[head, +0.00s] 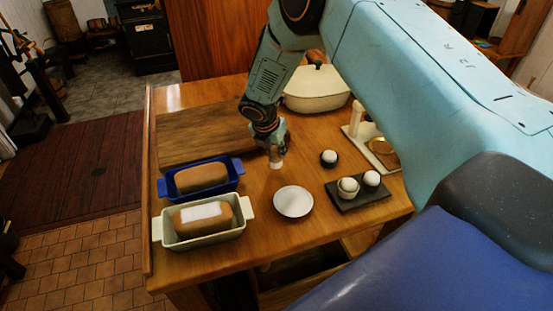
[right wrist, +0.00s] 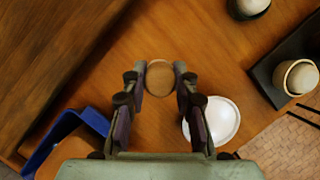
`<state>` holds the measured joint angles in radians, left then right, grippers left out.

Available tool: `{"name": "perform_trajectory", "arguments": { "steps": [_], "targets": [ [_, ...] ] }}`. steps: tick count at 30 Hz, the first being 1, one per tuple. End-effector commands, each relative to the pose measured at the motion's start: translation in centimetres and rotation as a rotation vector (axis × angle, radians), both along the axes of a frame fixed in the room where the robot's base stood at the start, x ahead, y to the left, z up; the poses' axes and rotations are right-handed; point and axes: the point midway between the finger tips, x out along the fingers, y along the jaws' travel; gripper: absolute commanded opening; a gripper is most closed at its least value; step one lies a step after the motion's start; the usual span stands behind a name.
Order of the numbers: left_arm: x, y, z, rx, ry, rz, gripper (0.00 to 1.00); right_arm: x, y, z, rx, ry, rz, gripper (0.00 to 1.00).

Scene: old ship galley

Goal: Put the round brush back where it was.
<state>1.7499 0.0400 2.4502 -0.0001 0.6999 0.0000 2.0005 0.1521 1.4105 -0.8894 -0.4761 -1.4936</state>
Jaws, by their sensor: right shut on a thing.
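My right gripper (head: 275,150) points down over the table and is shut on the round brush (head: 276,164). The brush shows as a small pale piece under the fingers. In the right wrist view its round brown top (right wrist: 160,76) sits between the fingertips of the right gripper (right wrist: 160,84). The brush is behind the white saucer (head: 294,202), slightly left of it and apart from it. I cannot tell whether the brush touches the table. My left gripper is not in view.
Left are a blue loaf dish (head: 236,183) and a pale green one (head: 243,226), both holding loaves. Right are a dark cup (head: 329,162), a black tray (head: 352,206) with round pale things, and a pale stand (head: 390,160). A lidded white pot (head: 315,92) stands behind.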

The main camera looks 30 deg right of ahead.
Motion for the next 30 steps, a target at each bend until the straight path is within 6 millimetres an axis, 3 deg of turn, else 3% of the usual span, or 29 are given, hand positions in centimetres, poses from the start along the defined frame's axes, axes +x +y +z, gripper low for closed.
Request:
{"name": "perform_trajectory", "arguments": {
  "steps": [9,19,20,27,30],
  "targets": [
    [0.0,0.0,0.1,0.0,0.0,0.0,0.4,-0.1,-0.1,-3.6,0.0,0.002,0.001,0.03],
    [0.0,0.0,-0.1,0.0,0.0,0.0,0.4,-0.1,-0.2,-3.9,0.0,0.0,0.001,0.03],
    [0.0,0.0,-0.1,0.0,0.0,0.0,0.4,-0.1,-0.2,-3.9,0.0,0.0,0.001,0.29],
    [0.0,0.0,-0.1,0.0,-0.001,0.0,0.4,-0.1,-0.2,-3.9,0.001,0.001,0.001,0.49],
    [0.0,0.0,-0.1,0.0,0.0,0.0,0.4,-0.1,-0.2,-3.9,0.001,0.001,0.001,0.51]
  ]
}}
